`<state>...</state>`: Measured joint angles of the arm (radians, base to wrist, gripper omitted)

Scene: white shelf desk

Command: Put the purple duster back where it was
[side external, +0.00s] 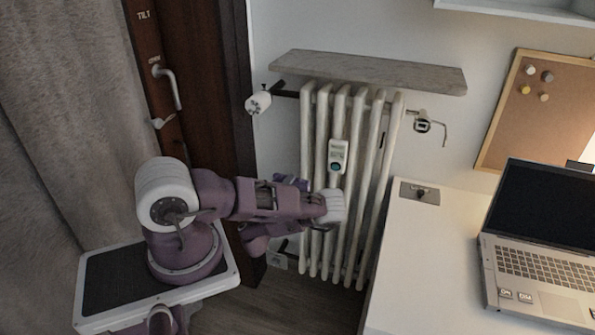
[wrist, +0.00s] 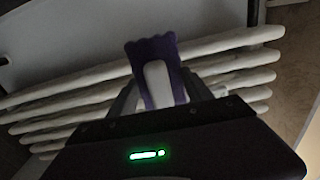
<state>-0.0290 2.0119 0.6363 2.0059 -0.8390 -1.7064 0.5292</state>
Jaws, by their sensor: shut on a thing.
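The purple duster (wrist: 150,51) shows in the wrist view as a purple piece with a scalloped far edge and a pale middle. My gripper (wrist: 155,92) is shut on it, with a grey finger on each side. The duster points away from the gripper, toward the pale radiator bars. In the side view a small bluish-purple patch shows just left of the radiator, behind my arm. It seems to be the duster. My arm hides most of the gripper there. I cannot tell whether the duster touches the radiator.
The white radiator (side external: 375,150) stands against the wall under a grey shelf board (side external: 370,72). A white device (side external: 338,153) is on its front. The white desk (side external: 425,260) with a laptop (side external: 540,250) is at right. A dark door (side external: 200,80) is at left.

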